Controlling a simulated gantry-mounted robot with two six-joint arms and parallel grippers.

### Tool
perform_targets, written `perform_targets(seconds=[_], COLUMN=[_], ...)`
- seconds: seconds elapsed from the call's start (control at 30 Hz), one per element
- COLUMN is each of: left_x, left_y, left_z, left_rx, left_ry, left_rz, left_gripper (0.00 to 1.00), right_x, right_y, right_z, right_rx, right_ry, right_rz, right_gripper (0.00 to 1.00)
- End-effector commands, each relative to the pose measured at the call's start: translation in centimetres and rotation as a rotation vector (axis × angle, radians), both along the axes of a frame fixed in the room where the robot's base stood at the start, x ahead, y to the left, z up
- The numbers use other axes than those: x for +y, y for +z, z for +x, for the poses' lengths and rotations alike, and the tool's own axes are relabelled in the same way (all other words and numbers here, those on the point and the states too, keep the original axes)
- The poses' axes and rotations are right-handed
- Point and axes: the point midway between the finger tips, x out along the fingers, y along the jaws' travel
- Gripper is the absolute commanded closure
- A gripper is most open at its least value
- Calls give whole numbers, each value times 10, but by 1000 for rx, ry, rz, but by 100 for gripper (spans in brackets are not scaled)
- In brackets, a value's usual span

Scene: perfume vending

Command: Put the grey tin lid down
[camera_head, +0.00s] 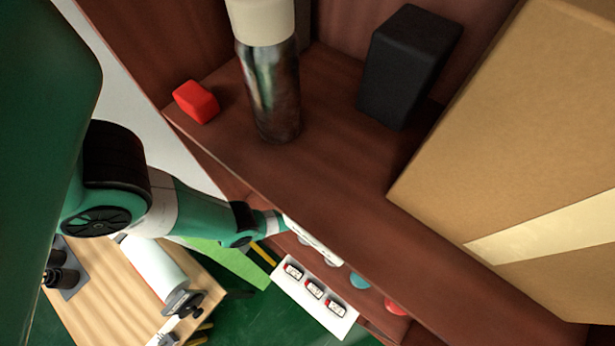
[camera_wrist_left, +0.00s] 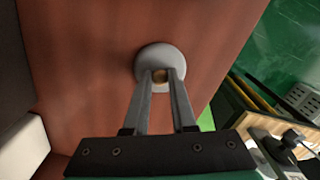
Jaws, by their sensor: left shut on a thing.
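The grey tin lid (camera_wrist_left: 158,54) shows in the left wrist view as a round grey disc with a small brownish knob. My left gripper (camera_wrist_left: 163,78) is shut on the knob, with its fingertips on either side of it. Behind the lid is a reddish-brown wooden surface (camera_wrist_left: 85,60); I cannot tell whether the lid touches it. In the head view my left arm reaches in from the left to the shelf's front edge, and the lid and fingertips are hidden there. My right gripper is in neither view.
The upper brown shelf (camera_head: 330,190) holds a cream-capped metal bottle (camera_head: 272,90), a red block (camera_head: 196,102), a black box (camera_head: 408,65) and a large cardboard box (camera_head: 510,150). Below are a white panel with switches (camera_head: 315,297), a teal button (camera_head: 360,281) and a red button (camera_head: 395,306).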

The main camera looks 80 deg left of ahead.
Motion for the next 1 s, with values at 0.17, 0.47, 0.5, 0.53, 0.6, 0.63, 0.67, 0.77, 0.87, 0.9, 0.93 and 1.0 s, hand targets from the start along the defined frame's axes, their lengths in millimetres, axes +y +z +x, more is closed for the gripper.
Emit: perform_targets(seconds=[0.17,0.47,0.5,0.53,0.6,0.63,0.67,0.77,0.87,0.9,0.93,1.0], left_x=[0,0,0,0,0,0,0,0,0,0,0,0], left_y=[-3,-3,-3,-3,-1,1,3,16,33,40,45,57], left_z=[0,0,0,0,0,0,0,0,0,0,0,0], left_rx=[0,0,0,0,0,0,0,0,0,0,0,0], left_ry=[0,0,0,0,0,0,0,0,0,0,0,0], left_rz=[0,0,0,0,0,0,0,0,0,0,0,0], left_gripper=[70,46,46,46,46,46,46,46,46,46,46,46], right_x=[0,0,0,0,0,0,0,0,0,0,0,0], right_y=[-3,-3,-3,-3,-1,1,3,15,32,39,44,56], right_z=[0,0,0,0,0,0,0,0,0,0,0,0], right_rx=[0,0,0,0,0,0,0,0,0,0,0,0], right_ry=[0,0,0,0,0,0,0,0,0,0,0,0], right_rz=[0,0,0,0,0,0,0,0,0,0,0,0], right_gripper=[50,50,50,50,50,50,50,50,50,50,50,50])
